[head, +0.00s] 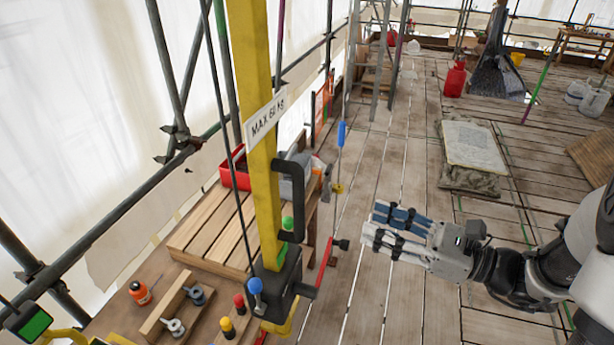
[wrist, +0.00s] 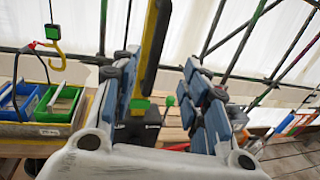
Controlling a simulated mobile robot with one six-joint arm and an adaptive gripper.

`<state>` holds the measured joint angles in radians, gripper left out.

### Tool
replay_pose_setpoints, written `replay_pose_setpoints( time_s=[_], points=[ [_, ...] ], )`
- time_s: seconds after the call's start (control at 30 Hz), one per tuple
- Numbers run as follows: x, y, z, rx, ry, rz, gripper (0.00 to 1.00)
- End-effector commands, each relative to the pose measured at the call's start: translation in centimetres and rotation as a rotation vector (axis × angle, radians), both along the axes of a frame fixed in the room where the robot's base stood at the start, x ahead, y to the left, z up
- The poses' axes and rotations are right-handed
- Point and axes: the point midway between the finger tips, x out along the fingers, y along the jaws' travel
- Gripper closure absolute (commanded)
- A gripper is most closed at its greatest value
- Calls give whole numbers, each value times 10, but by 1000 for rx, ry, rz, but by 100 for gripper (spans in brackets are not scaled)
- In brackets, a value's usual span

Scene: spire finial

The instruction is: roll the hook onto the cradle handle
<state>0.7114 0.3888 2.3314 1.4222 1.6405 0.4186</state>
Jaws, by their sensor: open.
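A yellow hook (wrist: 52,52) hangs under a small block with a green face at the upper left of the wrist view. At the lower left edge of the head view, a green-faced block (head: 35,325) with yellow metal beside it shows only in part. A black handle (head: 291,200) is fixed on the yellow post (head: 258,110); I cannot tell whether it is the cradle handle. My gripper (head: 380,228) is open and empty, to the right of the post and apart from it. Its fingers (wrist: 168,90) frame the wrist view, the post partly behind the left one.
A black box (head: 278,285) with levers and a blue knob is at the post's foot. A wooden bench (head: 215,235) with tools stands left. Scaffold poles line the left side. The plank floor (head: 400,150) behind my gripper is largely clear.

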Motion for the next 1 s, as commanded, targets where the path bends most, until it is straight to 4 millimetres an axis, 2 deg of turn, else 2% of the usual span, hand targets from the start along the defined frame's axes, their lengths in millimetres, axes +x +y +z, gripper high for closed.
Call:
replay_pose_setpoints(
  time_s=[0.17, 0.7, 1.0],
  points=[
    [11, 22, -1, 1, 1, 7, 59],
    [70, 120, 0, -3, 1, 8, 59],
    [87, 146, -1, -4, 0, 4, 59]
  ],
)
